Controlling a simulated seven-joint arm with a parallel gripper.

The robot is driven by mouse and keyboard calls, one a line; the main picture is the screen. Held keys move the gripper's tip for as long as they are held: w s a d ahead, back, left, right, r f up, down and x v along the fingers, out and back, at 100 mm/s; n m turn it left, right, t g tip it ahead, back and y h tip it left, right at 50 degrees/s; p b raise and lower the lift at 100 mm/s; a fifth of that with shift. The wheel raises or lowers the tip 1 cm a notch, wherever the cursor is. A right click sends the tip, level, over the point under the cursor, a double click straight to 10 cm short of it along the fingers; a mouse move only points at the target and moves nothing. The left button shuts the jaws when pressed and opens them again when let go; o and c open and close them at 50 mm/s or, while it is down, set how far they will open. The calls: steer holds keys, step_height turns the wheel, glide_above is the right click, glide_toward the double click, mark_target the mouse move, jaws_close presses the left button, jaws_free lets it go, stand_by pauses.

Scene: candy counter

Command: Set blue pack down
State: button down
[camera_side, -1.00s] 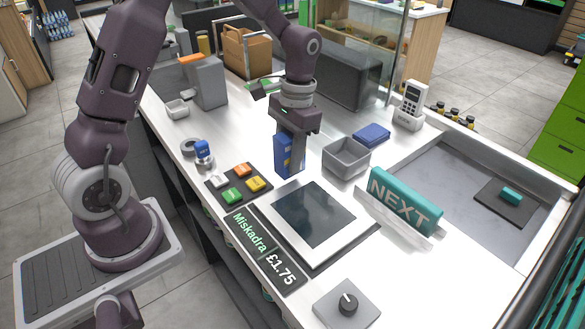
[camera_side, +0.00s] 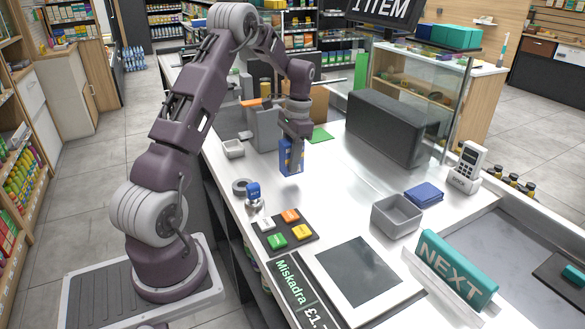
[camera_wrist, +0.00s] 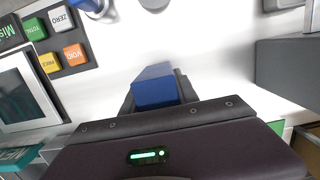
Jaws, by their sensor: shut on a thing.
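The blue pack (camera_side: 291,160) is held upright in my gripper (camera_side: 294,142) over the white counter, behind the button pad. In the wrist view the blue pack (camera_wrist: 155,88) sits between the two dark fingers of my gripper (camera_wrist: 157,96). The fingers cover part of its sides. I cannot tell whether its lower end touches the counter.
A button pad (camera_side: 266,245) and a dark screen (camera_side: 359,271) lie toward the front. A grey bin (camera_side: 396,217), a flat blue item (camera_side: 424,193) and a card reader (camera_side: 465,170) stand right. A grey box (camera_side: 265,130) is behind left. White counter (camera_side: 345,185) is clear.

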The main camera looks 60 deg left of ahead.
steer(key=shift+f, duration=1.4)
steer(key=shift+f, duration=0.15)
steer(key=c, duration=0.9)
jaws_free()
